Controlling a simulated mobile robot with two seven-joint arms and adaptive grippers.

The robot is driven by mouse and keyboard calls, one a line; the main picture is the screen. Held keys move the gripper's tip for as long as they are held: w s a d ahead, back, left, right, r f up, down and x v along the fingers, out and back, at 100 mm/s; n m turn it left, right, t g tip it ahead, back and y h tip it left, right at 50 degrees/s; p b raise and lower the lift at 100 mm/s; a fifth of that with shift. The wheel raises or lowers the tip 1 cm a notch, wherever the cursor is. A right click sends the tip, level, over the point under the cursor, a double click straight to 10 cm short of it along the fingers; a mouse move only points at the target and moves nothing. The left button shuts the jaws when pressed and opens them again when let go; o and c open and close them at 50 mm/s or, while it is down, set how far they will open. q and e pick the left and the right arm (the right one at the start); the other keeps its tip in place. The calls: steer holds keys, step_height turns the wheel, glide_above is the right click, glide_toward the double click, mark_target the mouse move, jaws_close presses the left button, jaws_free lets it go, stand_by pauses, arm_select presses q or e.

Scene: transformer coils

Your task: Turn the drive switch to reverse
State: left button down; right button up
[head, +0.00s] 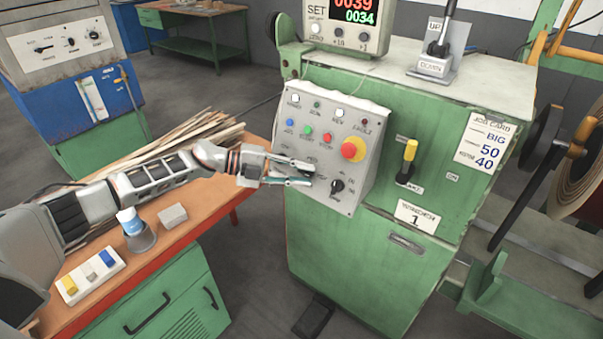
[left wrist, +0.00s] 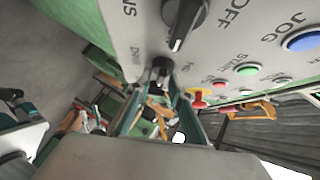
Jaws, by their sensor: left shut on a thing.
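The grey control panel (head: 372,112) stands on the front of the green cabinet. My left gripper (head: 309,175) is at the panel's lower left, its fingers closed around a small black knob (left wrist: 160,74) that shows between the fingertips in the left wrist view. A larger black knob (left wrist: 182,22) marked OFF is closer to that camera, outside the fingers. Another black selector (head: 337,186) sits just right of the fingertips in the head view. The gripper hides part of the panel, and I cannot read which knob is the drive switch. My right gripper is not in view.
A red emergency button (head: 354,149) and several coloured buttons sit above the fingers. A yellow-handled lever (head: 408,161) stands right of the panel.

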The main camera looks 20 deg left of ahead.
arm_select(q)
steer(key=c, duration=2.2)
jaws_free()
steer(key=shift+a, duration=0.1)
steer(key=v, duration=1.1)
steer(key=shift+s+a+r, duration=0.15)
steer(key=shift+s+a, duration=0.1)
steer(key=shift+a, duration=0.1)
